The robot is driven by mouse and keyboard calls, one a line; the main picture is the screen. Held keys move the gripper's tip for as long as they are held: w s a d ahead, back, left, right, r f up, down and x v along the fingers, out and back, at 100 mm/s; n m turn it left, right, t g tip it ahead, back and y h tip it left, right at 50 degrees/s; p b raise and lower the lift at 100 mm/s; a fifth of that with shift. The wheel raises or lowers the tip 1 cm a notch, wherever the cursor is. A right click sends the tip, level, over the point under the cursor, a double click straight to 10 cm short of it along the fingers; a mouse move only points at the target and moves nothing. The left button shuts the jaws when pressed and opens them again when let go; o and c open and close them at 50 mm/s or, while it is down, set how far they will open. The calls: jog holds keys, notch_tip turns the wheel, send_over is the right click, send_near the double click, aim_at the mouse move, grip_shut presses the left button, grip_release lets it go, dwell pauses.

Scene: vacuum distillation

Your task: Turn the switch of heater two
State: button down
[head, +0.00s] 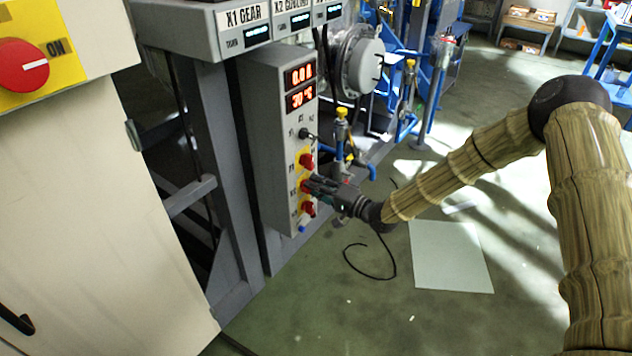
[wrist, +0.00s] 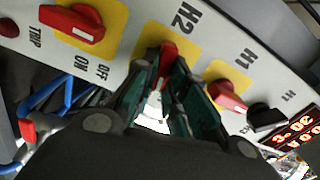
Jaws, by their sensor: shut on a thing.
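The grey control box (head: 279,140) carries a column of red switches on yellow plates. The heater two switch (wrist: 169,50), a red knob on a yellow plate beside the label H2, is in the upper middle of the wrist view. My gripper (wrist: 166,66) has its two dark green fingers on either side of this knob and is shut on it. The fingers hide part of the knob. In the head view my gripper (head: 314,184) reaches the box from the right at the middle red switch (head: 304,186), largely covered by the fingers.
The red H1 switch (wrist: 228,96) and a black knob (wrist: 265,117) sit close to the right of my fingers in the wrist view. A red switch marked OFF, ON and TRIP (wrist: 75,22) is at left. Blue-handled pipework (head: 345,150) stands behind my gripper in the head view.

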jog(key=shift+f+m+p, duration=0.1)
jog(key=shift+m+p, duration=0.2)
jog(key=shift+m, duration=0.8)
jog(key=c, duration=1.5)
grip_release()
jog(key=shift+o, duration=0.2)
jog(key=shift+d, duration=0.1)
jog(key=v, duration=1.2)
